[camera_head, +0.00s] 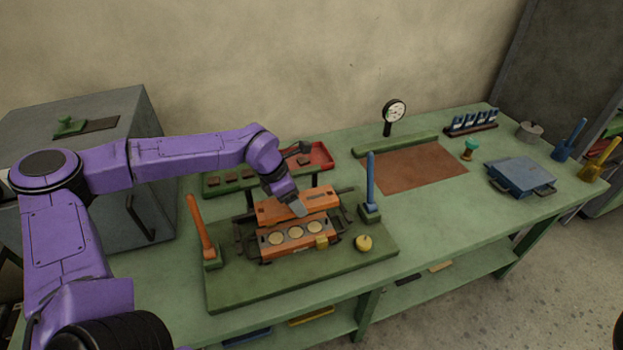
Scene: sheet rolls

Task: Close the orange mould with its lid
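The orange mould (272,253) sits on a green board in the middle of the bench, with three pale round discs in its top. Its orange lid (320,200) is behind and above the mould, tilted up, so the discs are uncovered. Whether the lid is hinged to the mould is too small to tell. My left gripper (298,208) reaches in from the left and points down at the middle of the lid, overlapping its front edge. Its fingers are small and partly hidden, so whether they touch or grip the lid is unclear. My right gripper is not in view.
The green board (235,290) also carries an orange-handled tool (201,228), a blue-handled tool (371,185) and a yellow knob (363,243). A red tray (321,155) is behind. A grey cabinet (150,190) stands left. A brown mat (415,165) and blue case (520,174) lie right.

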